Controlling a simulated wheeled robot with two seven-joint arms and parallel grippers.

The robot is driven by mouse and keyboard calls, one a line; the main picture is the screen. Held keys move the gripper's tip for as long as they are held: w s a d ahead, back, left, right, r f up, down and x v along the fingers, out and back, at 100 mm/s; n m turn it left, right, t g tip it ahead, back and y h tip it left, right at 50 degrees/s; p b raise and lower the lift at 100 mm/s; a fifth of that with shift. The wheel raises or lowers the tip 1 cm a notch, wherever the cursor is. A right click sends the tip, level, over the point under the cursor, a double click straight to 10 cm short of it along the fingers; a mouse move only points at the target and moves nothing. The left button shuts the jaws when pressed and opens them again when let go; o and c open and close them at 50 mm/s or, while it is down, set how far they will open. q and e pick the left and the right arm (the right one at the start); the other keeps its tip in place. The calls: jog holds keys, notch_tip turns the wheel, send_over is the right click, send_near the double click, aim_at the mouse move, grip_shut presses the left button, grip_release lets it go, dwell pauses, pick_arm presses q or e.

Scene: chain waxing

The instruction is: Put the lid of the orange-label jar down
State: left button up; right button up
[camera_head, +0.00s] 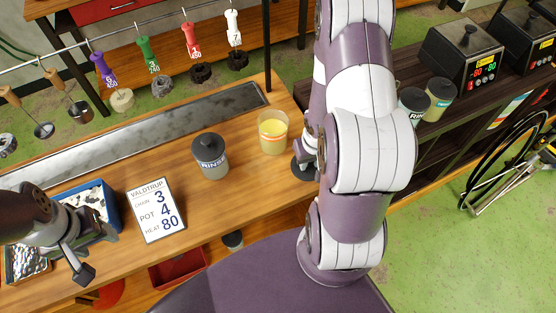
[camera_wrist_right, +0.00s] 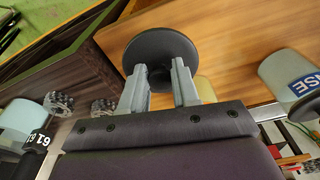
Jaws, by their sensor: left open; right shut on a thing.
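The orange-label jar (camera_head: 273,132) stands lidless on the wooden bench, with pale yellow contents showing. Its dark round lid (camera_head: 303,169) is just right of and nearer than the jar, at the bench's right end. My right gripper (camera_head: 311,145) is shut on the lid, mostly hidden behind my arm. In the right wrist view the lid (camera_wrist_right: 160,52) shows between and beyond the fingertips (camera_wrist_right: 161,80). I cannot tell whether the lid touches the bench. My left gripper (camera_head: 82,258) is open and empty over the bench's front left.
A lidded grey RINSE jar (camera_head: 210,157) stands left of the orange-label jar. A white card (camera_head: 156,210) and a blue tray (camera_head: 113,207) are further left. Dark shelving with jars (camera_head: 441,92) and heater boxes (camera_head: 463,55) is at right. Tools hang from a rail behind.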

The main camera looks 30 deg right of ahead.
jog(key=w+f, duration=0.1)
jog(key=w, duration=0.1)
jog(key=w+a+f, duration=0.1)
jog(key=w, duration=0.1)
jog(key=w+a+f, duration=0.1)
jog(key=w+f, duration=0.1)
jog(key=shift+w+a+f+p, duration=0.1)
jog(key=shift+w+a+p, duration=0.05)
jog(key=shift+w+p, duration=0.2)
jog(key=f+b, duration=0.1)
jog(key=f, duration=0.3)
jog(key=shift+s, duration=0.2)
jog(key=shift+w, duration=0.15)
jog(key=shift+f, duration=0.1)
jog(key=o, duration=1)
jog(key=shift+o, duration=0.2)
